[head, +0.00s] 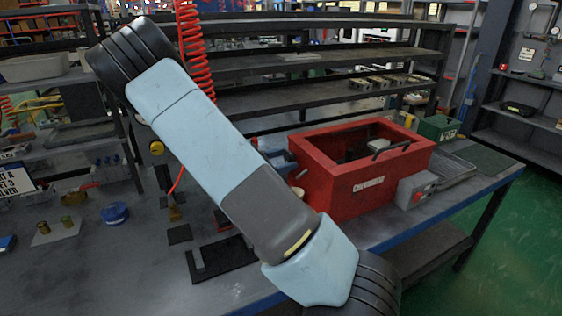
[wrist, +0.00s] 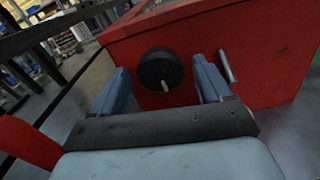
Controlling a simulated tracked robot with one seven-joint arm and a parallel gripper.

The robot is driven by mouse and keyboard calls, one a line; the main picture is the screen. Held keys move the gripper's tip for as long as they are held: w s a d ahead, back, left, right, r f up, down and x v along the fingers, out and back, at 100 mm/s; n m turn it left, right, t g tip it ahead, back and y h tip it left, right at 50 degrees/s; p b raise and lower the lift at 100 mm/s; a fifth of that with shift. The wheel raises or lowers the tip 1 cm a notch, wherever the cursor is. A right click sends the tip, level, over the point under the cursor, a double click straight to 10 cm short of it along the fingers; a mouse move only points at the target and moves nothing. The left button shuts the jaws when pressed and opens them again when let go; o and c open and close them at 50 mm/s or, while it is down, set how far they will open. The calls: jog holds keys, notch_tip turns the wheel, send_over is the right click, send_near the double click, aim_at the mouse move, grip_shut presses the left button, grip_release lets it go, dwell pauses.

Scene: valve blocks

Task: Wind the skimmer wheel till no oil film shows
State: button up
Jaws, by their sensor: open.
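The skimmer wheel appears to be the round black disc (wrist: 160,70) on the end wall of the red tank in the wrist view. A short pale peg sticks out low on its face. My gripper (wrist: 161,72) is open, with one blue finger on each side of the disc in the picture. I cannot tell whether either finger touches it. The red tank (head: 343,195) stands on the bench in the head view, with a dark interior. No oil film can be made out. My arm hides the wheel and most of my gripper in the head view.
A grey box with a red button (head: 416,189) sits at the tank's front right. A metal rod (wrist: 227,66) sticks out near the right finger. A green bin (head: 438,129) stands behind the tank. A black bracket (head: 218,262) and small parts lie on the bench at left.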

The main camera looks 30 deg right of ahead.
jog(key=c, duration=1)
jog(key=shift+a, duration=0.25)
jog(key=shift+d, duration=0.15)
jog(key=shift+m, duration=0.3)
